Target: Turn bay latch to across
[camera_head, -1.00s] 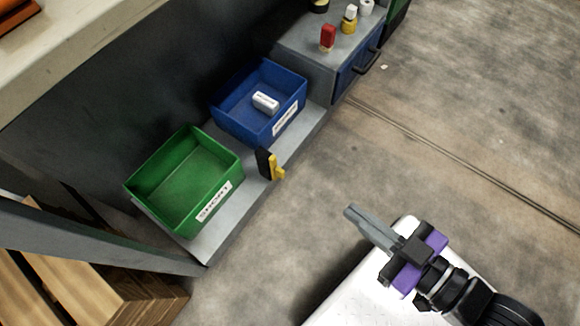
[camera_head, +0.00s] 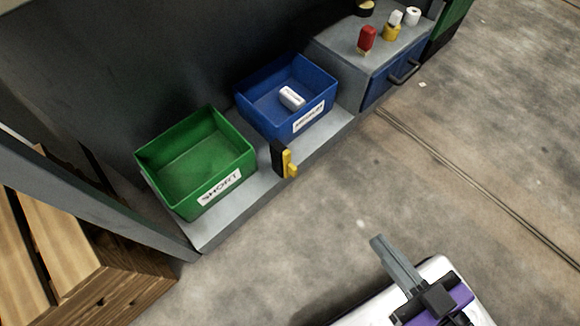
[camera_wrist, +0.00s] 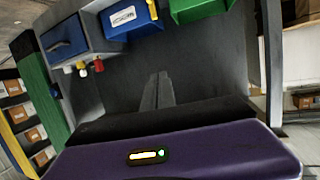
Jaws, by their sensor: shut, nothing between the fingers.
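The bay latch (camera_head: 290,163) is a small yellow handle on a black plate, at the front edge of the grey shelf between the green and blue bins. The handle looks roughly upright in the head view. My gripper (camera_head: 380,243) is shut and empty, out over the floor, in front of the shelf and apart from the latch. Its closed fingers also show in the wrist view (camera_wrist: 160,80).
The green SHORT bin (camera_head: 145,158) is empty. The blue bin (camera_head: 262,126) holds a white cylinder (camera_head: 291,97). A grey cabinet (camera_head: 335,65) with a drawer handle and several small items stands at right. A wooden crate (camera_head: 120,292) is at lower left. Floor before the shelf is clear.

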